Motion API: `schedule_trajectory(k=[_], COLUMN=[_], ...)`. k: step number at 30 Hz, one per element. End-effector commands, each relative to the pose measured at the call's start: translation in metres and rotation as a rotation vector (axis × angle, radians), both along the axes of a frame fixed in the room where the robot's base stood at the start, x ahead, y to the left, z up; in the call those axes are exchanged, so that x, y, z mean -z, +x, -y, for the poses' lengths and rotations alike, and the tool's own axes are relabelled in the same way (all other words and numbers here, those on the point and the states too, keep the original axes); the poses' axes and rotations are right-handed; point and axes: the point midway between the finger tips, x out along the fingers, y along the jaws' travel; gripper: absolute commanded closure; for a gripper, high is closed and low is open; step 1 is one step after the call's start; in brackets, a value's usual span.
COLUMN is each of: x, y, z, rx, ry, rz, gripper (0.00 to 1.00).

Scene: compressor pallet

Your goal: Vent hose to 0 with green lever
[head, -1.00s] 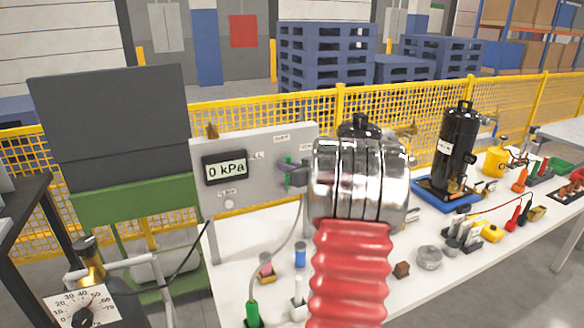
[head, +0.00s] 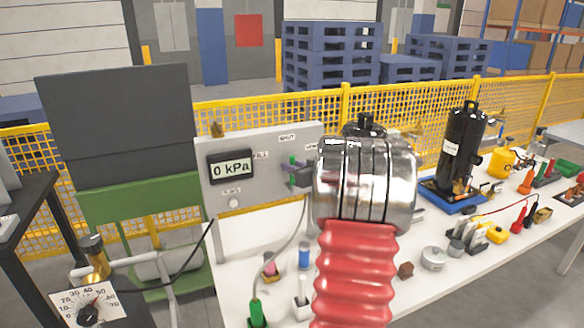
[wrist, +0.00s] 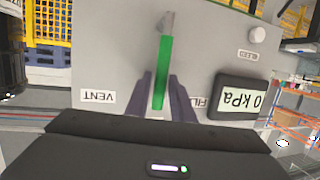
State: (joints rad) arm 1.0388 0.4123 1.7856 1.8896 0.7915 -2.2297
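The green lever (wrist: 161,72) stands on the grey panel (wrist: 215,60). In the wrist view, which shows the panel upside down, it lies between the two dark fingers of my gripper (wrist: 163,78), with a gap on each side. The fingers are apart. In the head view the lever (head: 291,161) points up towards the SHUT label (head: 287,138), and my gripper (head: 300,175) is at it, partly hidden by my arm. The display (head: 231,167) reads 0 kPa. The VENT label (wrist: 98,97) and part of the FILL label (wrist: 199,102) show in the wrist view.
A white bleed knob (wrist: 257,35) is on the panel. A green-ended hose connector (head: 257,313) and small parts stand on the white table (head: 400,295). A black cylinder (head: 461,150) stands further right. A yellow mesh fence (head: 420,112) runs behind.

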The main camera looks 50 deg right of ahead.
Motion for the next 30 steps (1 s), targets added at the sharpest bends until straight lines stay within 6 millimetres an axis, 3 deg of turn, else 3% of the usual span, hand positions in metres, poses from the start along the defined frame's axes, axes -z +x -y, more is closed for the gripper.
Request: schedule_trajectory(k=[5,21,30], x=[-0.005,-0.026,-0.03], y=[-0.018,-0.105,-0.125], z=[-0.004,-0.028,-0.035], rx=[0.003,0.003,0.0], ry=[-0.001,-0.002,0.001], rz=[0.001,0.001,0.0], gripper=[0.78,0.78,0.78])
